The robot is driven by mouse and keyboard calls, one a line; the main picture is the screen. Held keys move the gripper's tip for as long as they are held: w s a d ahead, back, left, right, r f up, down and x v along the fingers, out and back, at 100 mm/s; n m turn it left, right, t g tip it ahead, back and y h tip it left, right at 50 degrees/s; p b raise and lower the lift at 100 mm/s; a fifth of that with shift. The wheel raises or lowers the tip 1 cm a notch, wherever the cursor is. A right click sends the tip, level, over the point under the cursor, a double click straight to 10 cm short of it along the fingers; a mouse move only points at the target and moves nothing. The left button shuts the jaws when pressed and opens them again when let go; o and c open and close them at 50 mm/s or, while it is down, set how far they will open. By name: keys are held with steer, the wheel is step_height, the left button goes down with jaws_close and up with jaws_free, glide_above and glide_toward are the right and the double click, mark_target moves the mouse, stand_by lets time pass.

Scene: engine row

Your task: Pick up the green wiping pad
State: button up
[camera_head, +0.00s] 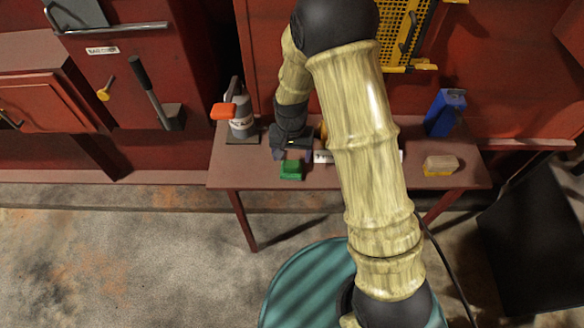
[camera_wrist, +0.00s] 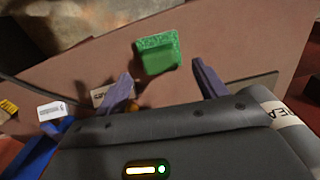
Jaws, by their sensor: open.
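The green wiping pad (camera_head: 291,170) lies on a reddish-brown table (camera_head: 225,178), near its front edge and left of the middle. In the wrist view the green pad (camera_wrist: 158,54) is ahead of my fingertips, roughly between their two lines. My gripper (camera_wrist: 163,84) is open with nothing between its fingers. In the head view my gripper (camera_head: 290,152) is just behind the pad, seemingly close above the table. My arm hides the middle of the table.
A blue container (camera_head: 445,112) stands at the back right. A yellowish sponge-like block (camera_head: 440,165) lies at the right. A white label (camera_head: 322,157) is partly hidden by my arm. Red machinery stands behind.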

mark_target(291, 164)
steer(key=shift+a+f, duration=0.1)
steer(key=shift+s+f+p, duration=0.1)
steer(key=shift+f+p, duration=0.45)
steer(key=shift+f, duration=1.95)
steer(key=c, duration=0.7)
steer(key=shift+r, duration=0.1)
step_height(291, 164, up, 10)
steer(key=shift+f+b, duration=0.1)
steer(key=shift+b, duration=0.4)
